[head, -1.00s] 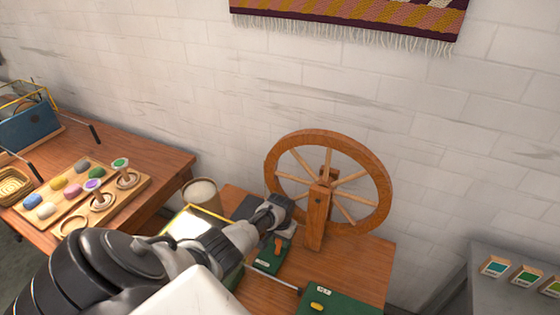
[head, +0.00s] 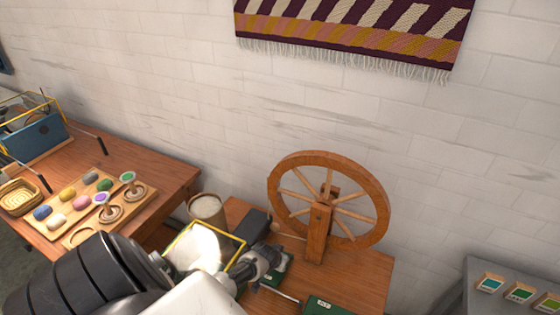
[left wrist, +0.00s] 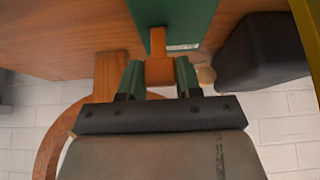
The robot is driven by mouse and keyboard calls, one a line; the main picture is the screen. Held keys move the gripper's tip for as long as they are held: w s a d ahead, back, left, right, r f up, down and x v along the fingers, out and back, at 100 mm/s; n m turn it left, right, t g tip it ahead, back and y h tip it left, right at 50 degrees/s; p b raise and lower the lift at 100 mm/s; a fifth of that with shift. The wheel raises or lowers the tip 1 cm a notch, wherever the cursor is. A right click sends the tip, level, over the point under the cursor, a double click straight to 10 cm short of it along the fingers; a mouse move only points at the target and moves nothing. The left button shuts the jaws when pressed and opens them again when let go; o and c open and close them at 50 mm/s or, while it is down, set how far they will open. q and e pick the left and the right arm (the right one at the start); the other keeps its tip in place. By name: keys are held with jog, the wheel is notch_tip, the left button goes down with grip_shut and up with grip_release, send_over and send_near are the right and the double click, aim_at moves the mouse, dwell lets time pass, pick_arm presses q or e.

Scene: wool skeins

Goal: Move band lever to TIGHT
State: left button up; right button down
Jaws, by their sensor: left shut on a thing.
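The band lever (left wrist: 157,42) is a small orange-brown wooden handle on a green panel (left wrist: 185,15) in the left wrist view. My left gripper (left wrist: 158,78) is shut on the lever's broad end, with a green-tipped finger on each side. In the head view my left gripper (head: 270,264) is low over the table, in front of the spinning wheel (head: 322,205), and hides the lever. A pale label at the panel's edge is partly covered and unreadable. My right gripper is not in view.
The wheel's upright post (head: 317,232) stands just behind the gripper. A dark block (head: 256,222) and a yellow-framed box (head: 232,240) are close by. Another green panel (head: 325,306) lies at the front. A board of wool skeins (head: 75,218) is on the left table.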

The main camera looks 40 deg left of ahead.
pick_arm(q)
jog(key=shift+s+d+f+t+y+b, duration=0.15)
jog(key=shift+s+f+t+b, duration=0.15)
jog(key=shift+t, duration=0.2)
jog(key=shift+s+d+f+t+y+b, duration=0.1)
jog(key=shift+s+t+y+b, duration=0.05)
jog(key=shift+s+t, duration=0.3)
jog(key=shift+s+t+y+b, duration=0.25)
jog(key=shift+t+y+b, duration=0.25)
jog(key=shift+t, duration=0.45)
jog(key=shift+d, duration=0.1)
jog(key=o, duration=0.9)
jog(key=shift+o, duration=0.2)
jog(key=shift+s+d+r, duration=0.15)
jog(key=shift+s+r, duration=0.2)
jog(key=shift+s, duration=0.2)
jog(key=v, duration=0.9)
jog(key=shift+s, duration=0.25)
